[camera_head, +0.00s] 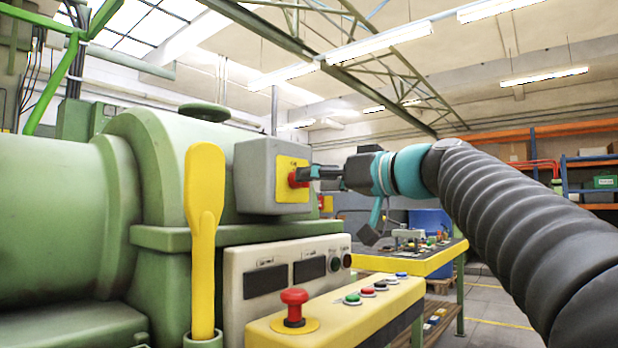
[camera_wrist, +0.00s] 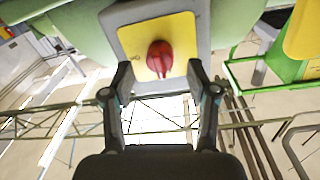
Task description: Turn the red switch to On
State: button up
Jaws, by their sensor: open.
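The red switch (camera_head: 294,180) is a round knob on a yellow plate (camera_head: 288,165), on the side of a grey box (camera_head: 253,176) fixed to the green machine. In the wrist view the red switch (camera_wrist: 160,55) shows its raised grip pointing down in the picture. My gripper (camera_head: 312,173) faces the switch from the right in the head view, its fingertips close to the knob. In the wrist view my gripper (camera_wrist: 160,70) is open, one finger on each side of the knob, with gaps showing. I cannot tell whether the fingertips reach past the knob's front.
A yellow lever (camera_head: 204,230) stands left of the box. Below is a panel with a red mushroom button (camera_head: 294,305) and several small buttons. A yellow-edged table (camera_head: 430,262) stands behind my arm. Shelves (camera_head: 590,165) are at the far right.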

jog(key=shift+x, duration=1.3)
jog(key=shift+c, duration=0.3)
grip_shut()
jog(key=shift+r+m+g+p, duration=0.1)
jog(key=shift+m+g+p, duration=0.15)
jog(key=shift+m+p, duration=3)
jog(key=shift+r+m+g+p, duration=0.2)
jog(key=shift+m+p, duration=0.8)
jog(key=shift+m, duration=4.45)
jog(key=shift+f, duration=0.1)
